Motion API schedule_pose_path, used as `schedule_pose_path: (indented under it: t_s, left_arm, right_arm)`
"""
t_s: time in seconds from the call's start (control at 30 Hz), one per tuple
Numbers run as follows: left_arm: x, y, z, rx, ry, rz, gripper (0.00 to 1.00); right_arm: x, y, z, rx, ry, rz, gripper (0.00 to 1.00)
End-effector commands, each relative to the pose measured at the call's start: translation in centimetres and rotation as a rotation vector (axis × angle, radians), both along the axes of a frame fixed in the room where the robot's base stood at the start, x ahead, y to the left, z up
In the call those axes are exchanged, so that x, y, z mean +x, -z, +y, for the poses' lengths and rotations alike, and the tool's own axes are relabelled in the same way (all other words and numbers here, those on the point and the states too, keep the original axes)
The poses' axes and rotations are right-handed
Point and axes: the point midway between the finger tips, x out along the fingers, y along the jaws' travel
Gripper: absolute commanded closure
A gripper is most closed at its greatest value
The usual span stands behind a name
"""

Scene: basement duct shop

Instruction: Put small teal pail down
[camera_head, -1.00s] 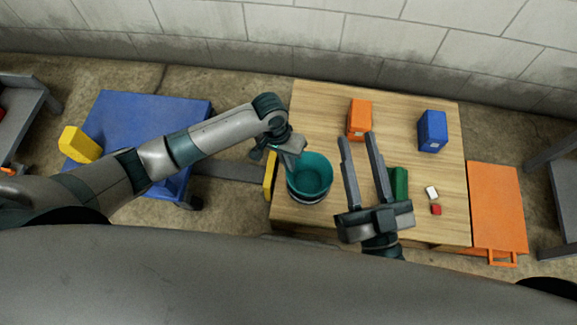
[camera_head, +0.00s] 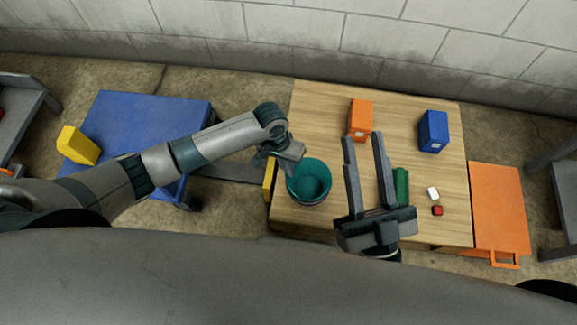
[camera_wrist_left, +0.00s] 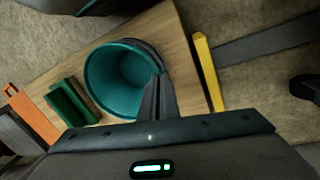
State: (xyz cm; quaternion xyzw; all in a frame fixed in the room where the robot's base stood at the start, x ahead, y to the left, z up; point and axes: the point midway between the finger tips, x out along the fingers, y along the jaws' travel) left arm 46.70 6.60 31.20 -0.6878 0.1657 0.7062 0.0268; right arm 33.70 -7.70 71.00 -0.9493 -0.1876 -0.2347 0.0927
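The small teal pail (camera_head: 310,183) is upright and empty at the left front of the wooden table. It also shows in the left wrist view (camera_wrist_left: 112,82). My left gripper (camera_head: 289,166) is at the pail's left rim. In the left wrist view its fingers (camera_wrist_left: 157,92) are close together on the pail wall. I cannot tell whether the pail's base touches the table. My right gripper (camera_head: 364,142) is over the table right of the pail, its two long fingers apart with nothing between them.
The wooden table (camera_head: 310,110) holds an orange box (camera_head: 360,119), a blue box (camera_head: 433,131), a green block (camera_head: 401,186), and small white (camera_head: 432,193) and red (camera_head: 437,211) blocks. A yellow bar (camera_head: 269,179) is at its left edge. A blue cart (camera_head: 150,120) stands left.

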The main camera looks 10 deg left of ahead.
Motion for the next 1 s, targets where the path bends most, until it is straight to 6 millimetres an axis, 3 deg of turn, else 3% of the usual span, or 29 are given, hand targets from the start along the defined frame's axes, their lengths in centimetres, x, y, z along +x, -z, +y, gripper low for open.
schedule_pose_path:
  t_s: [0.03, 0.1, 0.13, 0.53, 0.7, 1.0]
  left_arm:
    - [0.0, 0.1, 0.0, -0.001, 0.0, 0.0, 1.0]
    - [0.0, 0.1, 0.0, -0.001, 0.0, 0.0, 0.81]
    - [0.0, 0.1, 0.0, -0.001, 0.0, 0.0, 0.79]
    - [0.0, -0.1, 0.0, 0.0, 0.001, -0.001, 0.79]
    - [0.0, -1.0, 0.0, -0.002, 0.002, -0.002, 0.79]
    - [0.2, -4.1, 0.6, -0.001, 0.001, -0.001, 0.79]
  right_arm:
    - [0.0, 0.0, 0.0, -0.002, 0.0, 0.004, 0.69]
    - [0.1, 0.1, 0.0, -0.003, -0.001, 0.006, 0.69]
    - [0.1, 0.1, 0.0, -0.003, -0.001, 0.006, 0.69]
    - [0.0, 0.1, -0.1, -0.001, 0.002, 0.0, 0.69]
    - [-0.2, -0.6, -0.1, 0.01, 0.004, -0.023, 0.69]
    - [1.9, 2.6, 0.0, -0.063, 0.001, 0.164, 0.69]
